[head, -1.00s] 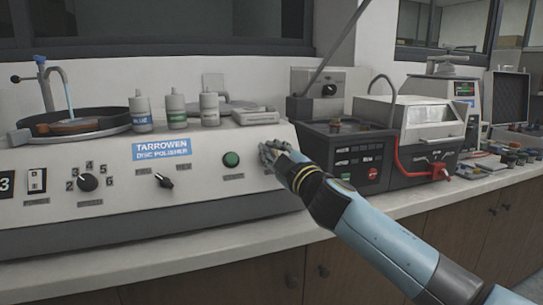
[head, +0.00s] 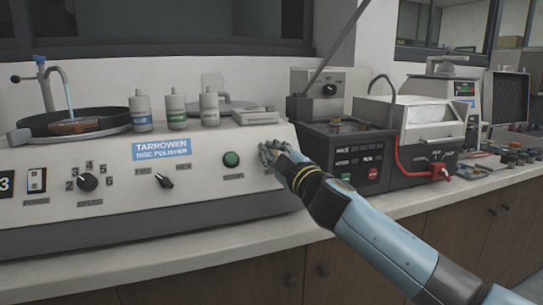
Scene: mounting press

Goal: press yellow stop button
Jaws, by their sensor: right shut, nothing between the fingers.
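My right gripper (head: 269,152) is shut and empty. Its fingertips are at the right end of the disc polisher's sloped white front panel (head: 212,170), just right of the round green button (head: 231,159). No yellow stop button shows; the gripper covers the panel where its fingers are, and I cannot tell whether the tips touch a button there. My left gripper is not in view.
On the panel are a speed knob (head: 88,182), a black selector knob (head: 164,181) and a power switch (head: 37,180). Several bottles (head: 176,110) stand on the polisher. A dark machine (head: 345,150) with red and green buttons stands right of my gripper.

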